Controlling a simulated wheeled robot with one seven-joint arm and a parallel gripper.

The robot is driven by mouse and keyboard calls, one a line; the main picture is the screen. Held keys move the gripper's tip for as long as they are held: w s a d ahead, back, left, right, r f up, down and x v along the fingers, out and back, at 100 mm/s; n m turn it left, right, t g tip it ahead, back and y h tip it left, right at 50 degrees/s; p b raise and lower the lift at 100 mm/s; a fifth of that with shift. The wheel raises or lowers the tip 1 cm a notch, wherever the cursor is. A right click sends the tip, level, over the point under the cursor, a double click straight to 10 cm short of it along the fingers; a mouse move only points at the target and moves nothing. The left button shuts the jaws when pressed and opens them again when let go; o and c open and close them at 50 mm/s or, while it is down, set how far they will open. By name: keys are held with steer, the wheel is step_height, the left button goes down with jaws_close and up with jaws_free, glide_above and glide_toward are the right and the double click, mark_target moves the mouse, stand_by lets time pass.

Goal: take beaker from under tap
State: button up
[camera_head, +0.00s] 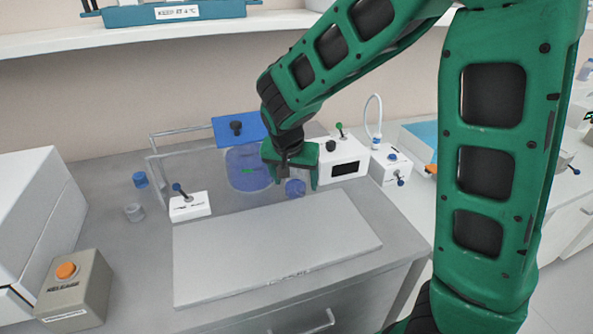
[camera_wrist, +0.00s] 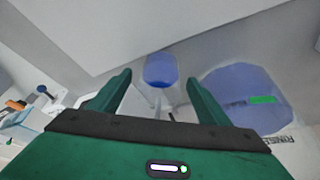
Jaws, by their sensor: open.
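A small clear beaker (camera_head: 295,188) with blue contents stands by the back edge of the grey board, just below my gripper (camera_head: 291,174). In the wrist view the beaker (camera_wrist: 160,69) shows between and beyond the fingertips of my open gripper (camera_wrist: 158,82), with no finger seen touching it. A large clear vessel (camera_head: 246,169) with blue liquid and a blue top stands left of the gripper; it also shows at the right of the wrist view (camera_wrist: 243,88). The tap cannot be made out clearly; my gripper hides part of that spot.
A white box with a dark display (camera_head: 343,160) stands just right of the gripper. A white unit with a curved tube (camera_head: 391,165) is further right. A small white switch box (camera_head: 190,206) is left. The grey board (camera_head: 270,250) in front is bare.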

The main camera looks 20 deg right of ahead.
steer(key=shift+x, duration=0.75)
steer(key=c, duration=1.2)
steer(key=shift+o, duration=0.2)
steer(key=shift+a, duration=0.15)
steer(key=shift+a, duration=1.75)
